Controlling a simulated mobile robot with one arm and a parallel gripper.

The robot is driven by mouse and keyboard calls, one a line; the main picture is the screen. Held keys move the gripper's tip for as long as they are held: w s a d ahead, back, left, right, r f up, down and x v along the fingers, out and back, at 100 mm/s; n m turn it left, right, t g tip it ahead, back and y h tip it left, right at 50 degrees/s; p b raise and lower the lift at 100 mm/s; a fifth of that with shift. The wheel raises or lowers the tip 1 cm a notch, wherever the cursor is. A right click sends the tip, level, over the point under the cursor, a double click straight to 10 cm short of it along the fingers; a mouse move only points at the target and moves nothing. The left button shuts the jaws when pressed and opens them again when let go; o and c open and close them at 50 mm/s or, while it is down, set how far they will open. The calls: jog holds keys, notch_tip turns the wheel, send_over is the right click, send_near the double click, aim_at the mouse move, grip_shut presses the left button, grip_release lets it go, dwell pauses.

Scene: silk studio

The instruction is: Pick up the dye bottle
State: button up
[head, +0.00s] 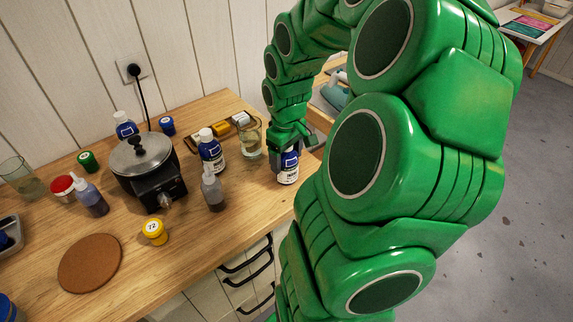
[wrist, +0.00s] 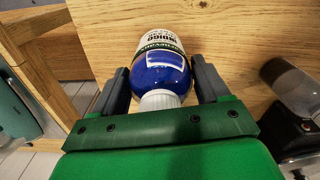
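The dye bottle (head: 288,169) is a blue and white bottle at the right end of the wooden table. My gripper (head: 289,143) is over it from above, with the fingers down around its upper part. In the wrist view the blue bottle (wrist: 160,72), with a white cap and a label reading INDIGO, lies between the two fingers of my gripper (wrist: 160,82). The fingers are very close to its sides; I cannot tell whether they press on it. The bottle looks upright; whether its base touches the table is unclear.
The table's front edge is close to the dye bottle.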

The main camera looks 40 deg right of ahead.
jog(key=c, duration=0.9)
jog(key=shift+r, duration=0.1)
jog(key=shift+r, duration=0.2)
jog(key=shift+s+a+r, duration=1.1)
jog(key=shift+s+r, duration=0.95)
jog(key=shift+r, duration=0.05)
jog(key=shift+s+a+r, duration=1.15)
jog(key=shift+s+r, duration=0.85)
jog(key=shift+r, duration=0.05)
jog(key=shift+s+a+r, duration=1.1)
jog(key=shift+s+r, duration=0.95)
jog(key=shift+r, duration=0.05)
